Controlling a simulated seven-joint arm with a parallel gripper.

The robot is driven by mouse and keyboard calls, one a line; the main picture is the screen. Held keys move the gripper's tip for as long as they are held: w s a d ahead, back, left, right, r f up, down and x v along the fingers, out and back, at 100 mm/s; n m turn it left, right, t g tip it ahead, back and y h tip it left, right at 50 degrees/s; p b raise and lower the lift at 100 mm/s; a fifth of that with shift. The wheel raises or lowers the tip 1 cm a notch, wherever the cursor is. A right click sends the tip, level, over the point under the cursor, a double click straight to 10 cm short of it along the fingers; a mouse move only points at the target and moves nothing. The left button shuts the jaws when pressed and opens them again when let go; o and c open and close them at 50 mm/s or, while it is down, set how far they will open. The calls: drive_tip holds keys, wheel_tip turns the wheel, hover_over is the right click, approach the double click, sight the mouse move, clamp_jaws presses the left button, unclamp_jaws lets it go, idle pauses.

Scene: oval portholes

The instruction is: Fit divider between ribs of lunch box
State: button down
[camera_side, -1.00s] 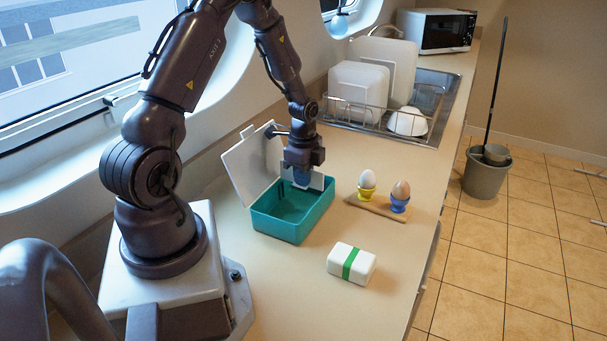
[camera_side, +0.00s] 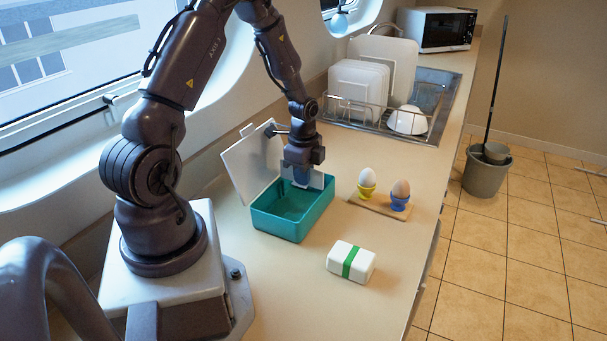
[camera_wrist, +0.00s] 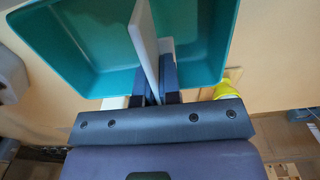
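The teal lunch box (camera_side: 290,230) stands open on the counter, its white lid (camera_side: 250,165) raised at the back left. It also shows in the wrist view (camera_wrist: 75,60). My gripper (camera_side: 301,180) points down over the box's far right end. In the wrist view my gripper's dark blue fingers (camera_wrist: 160,90) are shut on a pale, thin divider (camera_wrist: 145,45). The divider stands on edge and appears over or partly inside the box; I cannot tell how deep. In the side view a white edge of the divider (camera_side: 316,180) shows beside the fingers. The ribs cannot be made out.
Two eggs in cups, one yellow (camera_side: 366,190) and one blue (camera_side: 400,203), stand on a small wooden board (camera_side: 375,209) right of the box. A white container with a green band (camera_side: 351,262) lies in front. A dish rack (camera_side: 372,118) stands behind.

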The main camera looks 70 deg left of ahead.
drive_tip(key=shift+f, duration=0.25)
drive_tip(key=shift+r, duration=0.2)
drive_tip(key=shift+r, duration=0.4)
drive_tip(key=c, duration=0.8)
unclamp_jaws()
drive_tip(key=shift+r, duration=3.5)
